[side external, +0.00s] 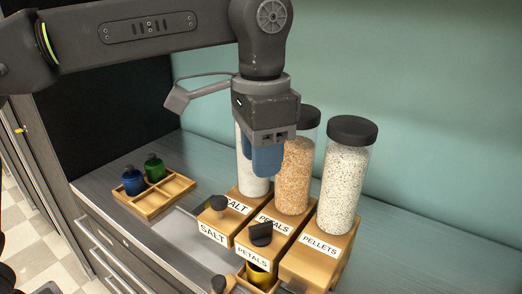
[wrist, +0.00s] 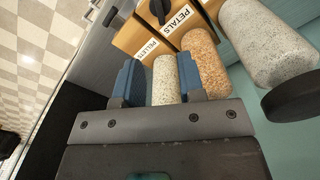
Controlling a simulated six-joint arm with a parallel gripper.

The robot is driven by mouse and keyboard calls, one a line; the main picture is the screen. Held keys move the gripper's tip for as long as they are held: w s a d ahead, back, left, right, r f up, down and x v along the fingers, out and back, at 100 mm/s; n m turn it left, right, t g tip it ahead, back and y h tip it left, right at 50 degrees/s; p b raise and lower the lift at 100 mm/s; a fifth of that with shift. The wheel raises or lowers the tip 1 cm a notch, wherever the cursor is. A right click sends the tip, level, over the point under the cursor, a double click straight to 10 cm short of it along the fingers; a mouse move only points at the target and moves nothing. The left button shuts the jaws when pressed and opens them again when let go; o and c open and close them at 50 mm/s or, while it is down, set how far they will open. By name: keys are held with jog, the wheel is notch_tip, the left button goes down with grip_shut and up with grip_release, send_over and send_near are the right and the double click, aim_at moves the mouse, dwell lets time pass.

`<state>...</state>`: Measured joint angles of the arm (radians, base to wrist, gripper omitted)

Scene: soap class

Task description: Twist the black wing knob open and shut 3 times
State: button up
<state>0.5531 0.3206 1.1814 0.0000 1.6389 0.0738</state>
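A black wing knob (side external: 261,234) is on the front of the middle wooden dispenser, labelled PETALS. A black knob also shows at the top of the wrist view (wrist: 160,8), beside a PETALS label. Another dark knob (side external: 219,203) is on the SALT dispenser to the left. Which knob the task means cannot be told. My gripper (side external: 266,168) points down with blue fingers, above and behind the knobs and in front of the jars. In the wrist view the fingers (wrist: 160,64) are apart, with a pale jar showing between them; nothing appears held.
Three tall clear jars stand on the dispensers: salt (side external: 250,170), orange petals (side external: 294,175) and speckled pellets (side external: 344,180). A yellow jar (side external: 258,275) sits beneath the PETALS dispenser. A wooden caddy (side external: 178,190) holds blue and green jars at left. The right counter is clear.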

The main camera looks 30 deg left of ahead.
aim_at(262, 224)
dwell(0.5)
notch_tip(262, 224, down, 14)
jog(key=shift+r, duration=0.15)
dwell(0.4)
grip_shut()
